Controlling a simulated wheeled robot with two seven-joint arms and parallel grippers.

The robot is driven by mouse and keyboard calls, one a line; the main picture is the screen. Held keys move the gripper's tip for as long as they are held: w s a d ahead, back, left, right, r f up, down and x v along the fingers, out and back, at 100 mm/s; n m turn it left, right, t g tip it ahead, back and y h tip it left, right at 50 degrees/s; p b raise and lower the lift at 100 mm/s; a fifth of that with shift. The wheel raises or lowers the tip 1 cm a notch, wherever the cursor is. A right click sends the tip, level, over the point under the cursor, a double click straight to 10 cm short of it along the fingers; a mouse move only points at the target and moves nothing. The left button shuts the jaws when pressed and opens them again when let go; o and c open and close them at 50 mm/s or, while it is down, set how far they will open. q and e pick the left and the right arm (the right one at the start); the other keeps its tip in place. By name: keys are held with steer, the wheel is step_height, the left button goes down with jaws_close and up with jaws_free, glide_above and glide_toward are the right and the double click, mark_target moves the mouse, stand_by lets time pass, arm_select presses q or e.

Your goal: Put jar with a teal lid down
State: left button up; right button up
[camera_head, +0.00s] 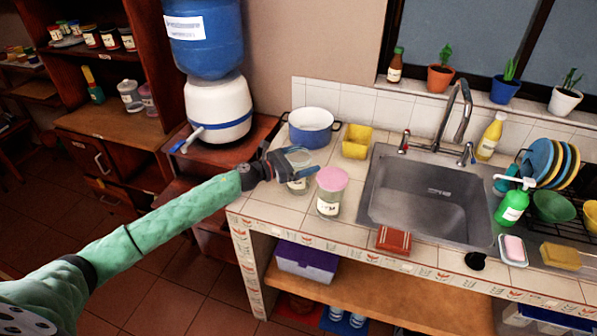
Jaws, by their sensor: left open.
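The jar with a teal lid (298,186) is at the left end of the tiled counter, behind and left of a pink-lidded jar (330,202). It looks upright and appears to stand on the counter, though its base is partly hidden. My left gripper (306,162) is at the top of the jar, with its open fingers around or beside the lid. The dark fingers partly hide the lid, so I cannot tell whether they touch it. My right gripper is not in view.
A blue and white pot (312,129) and a yellow container (356,142) stand behind the jars. The sink (427,199) is to the right, with a red item (393,240) at its front edge. A water dispenser (218,108) stands left of the counter.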

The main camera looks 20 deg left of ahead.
arm_select(q)
steer(key=c, duration=1.9)
